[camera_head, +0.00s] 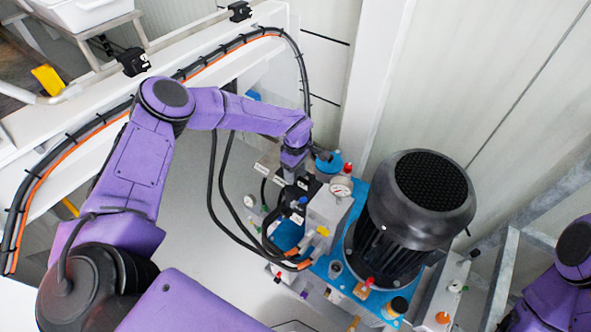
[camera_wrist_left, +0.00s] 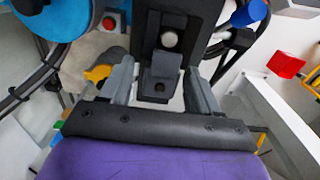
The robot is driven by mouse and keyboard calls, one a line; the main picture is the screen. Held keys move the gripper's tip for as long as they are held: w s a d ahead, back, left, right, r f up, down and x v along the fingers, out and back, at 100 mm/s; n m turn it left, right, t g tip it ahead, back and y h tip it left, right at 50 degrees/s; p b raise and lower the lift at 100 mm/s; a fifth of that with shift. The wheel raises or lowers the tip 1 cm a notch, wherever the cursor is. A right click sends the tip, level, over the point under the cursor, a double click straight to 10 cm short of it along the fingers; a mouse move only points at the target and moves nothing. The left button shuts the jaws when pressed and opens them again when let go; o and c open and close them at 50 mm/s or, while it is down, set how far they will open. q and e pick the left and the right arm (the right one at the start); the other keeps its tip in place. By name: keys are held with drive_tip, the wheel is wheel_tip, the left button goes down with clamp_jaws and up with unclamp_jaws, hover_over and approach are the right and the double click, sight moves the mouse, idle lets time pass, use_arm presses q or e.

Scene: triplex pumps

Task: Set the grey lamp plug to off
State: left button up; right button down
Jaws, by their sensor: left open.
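My left gripper (camera_head: 297,172) reaches down to the pump unit in the head view, its tips small and partly lost among dark fittings. In the left wrist view my left gripper (camera_wrist_left: 160,88) is open, one grey finger on each side of a dark block (camera_wrist_left: 160,18). This block carries a round light-grey knob (camera_wrist_left: 170,40) and a dark grey square tab (camera_wrist_left: 160,72) between the fingers. One of these may be the grey lamp plug; I cannot tell which, nor whether the fingers touch it. My right gripper is out of view; only its purple arm shows at the right edge.
A large black motor (camera_head: 420,200) stands right of my left gripper on a blue base. A pressure gauge (camera_head: 341,186) and black hoses (camera_head: 222,190) are close by. In the wrist view, a red button (camera_wrist_left: 110,22), yellow handle (camera_wrist_left: 97,74) and blue part (camera_wrist_left: 248,14) surround the block.

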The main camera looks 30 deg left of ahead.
use_arm(q)
clamp_jaws()
drive_tip(key=shift+w+a+b, duration=0.2)
drive_tip(key=shift+a, duration=0.75)
drive_tip(key=shift+w+a+b, duration=0.15)
drive_tip(key=shift+a, duration=0.8)
unclamp_jaws()
drive_tip(key=shift+a, duration=0.1)
drive_tip(key=shift+r, duration=0.2)
wheel_tip(320, 180, up, 10)
drive_tip(key=shift+b, duration=0.3)
drive_tip(key=shift+s, duration=0.1)
